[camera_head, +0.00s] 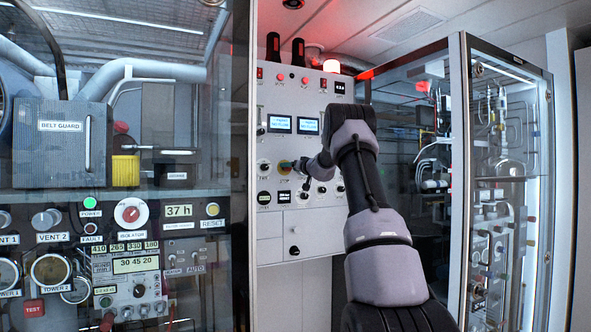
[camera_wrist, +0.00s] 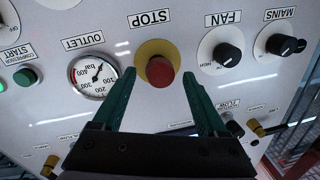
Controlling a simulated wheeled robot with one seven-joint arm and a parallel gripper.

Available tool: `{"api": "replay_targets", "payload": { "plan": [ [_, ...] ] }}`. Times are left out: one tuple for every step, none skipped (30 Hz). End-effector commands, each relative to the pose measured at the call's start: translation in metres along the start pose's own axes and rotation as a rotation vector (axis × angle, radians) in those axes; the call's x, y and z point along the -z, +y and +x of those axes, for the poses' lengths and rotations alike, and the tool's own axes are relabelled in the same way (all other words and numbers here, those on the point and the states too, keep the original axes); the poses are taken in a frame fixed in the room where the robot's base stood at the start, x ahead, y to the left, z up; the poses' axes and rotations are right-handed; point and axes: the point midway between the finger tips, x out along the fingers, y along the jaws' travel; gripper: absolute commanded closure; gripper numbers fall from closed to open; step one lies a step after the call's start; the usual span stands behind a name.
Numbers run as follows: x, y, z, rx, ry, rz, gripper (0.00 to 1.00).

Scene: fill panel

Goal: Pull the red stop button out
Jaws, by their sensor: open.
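The red stop button (camera_wrist: 160,71) is a round cap on a yellow disc (camera_wrist: 145,52), beside the STOP label (camera_wrist: 150,17) that reads upside down in the wrist view. My gripper (camera_wrist: 158,76) is open, with one green finger on each side of the button and a gap between each finger and the cap. I cannot tell how deep the fingertips reach along the cap. In the head view my gripper (camera_head: 300,166) is close to the white panel (camera_head: 275,222), and the button is too small and partly covered to make out clearly.
In the wrist view, the OUTLET gauge (camera_wrist: 93,76) is close beside the left finger. The black FAN knob (camera_wrist: 228,54) and MAINS knob (camera_wrist: 291,46) are to the right. A glass cabinet (camera_head: 505,190) stands right of my arm, and a glazed bench (camera_head: 120,120) stands at left.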

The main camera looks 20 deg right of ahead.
Motion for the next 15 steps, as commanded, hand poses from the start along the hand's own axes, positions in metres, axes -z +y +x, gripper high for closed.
{"api": "replay_targets", "payload": {
  "plan": [
    [0.001, 0.001, -0.007, -0.002, 0.0, 0.0, 0.25],
    [0.001, 0.001, -0.012, -0.002, 0.0, 0.001, 0.25],
    [0.002, 0.001, -0.019, -0.003, 0.001, 0.001, 0.25],
    [0.001, 0.001, -0.025, -0.004, 0.0, 0.001, 0.25],
    [0.001, 0.001, -0.032, -0.003, 0.0, 0.001, 0.25],
    [0.001, 0.001, -0.04, -0.003, -0.001, 0.0, 0.25],
    [0.001, 0.0, -0.047, -0.002, 0.0, 0.001, 0.25],
    [0.001, 0.0, -0.053, -0.002, 0.0, 0.002, 0.25],
    [0.001, 0.0, -0.061, -0.002, -0.001, 0.001, 0.25],
    [0.001, 0.0, -0.067, -0.002, 0.0, 0.0, 0.25],
    [0.0, 0.0, -0.072, -0.002, -0.001, 0.001, 0.25],
    [0.0, 0.0, -0.079, -0.002, 0.0, 0.001, 0.25],
    [0.001, 0.0, -0.083, -0.002, 0.0, 0.0, 0.25],
    [0.0, 0.0, -0.087, -0.002, 0.0, 0.0, 0.25],
    [0.0, 0.001, -0.091, -0.001, 0.0, 0.001, 0.25]
  ]
}}
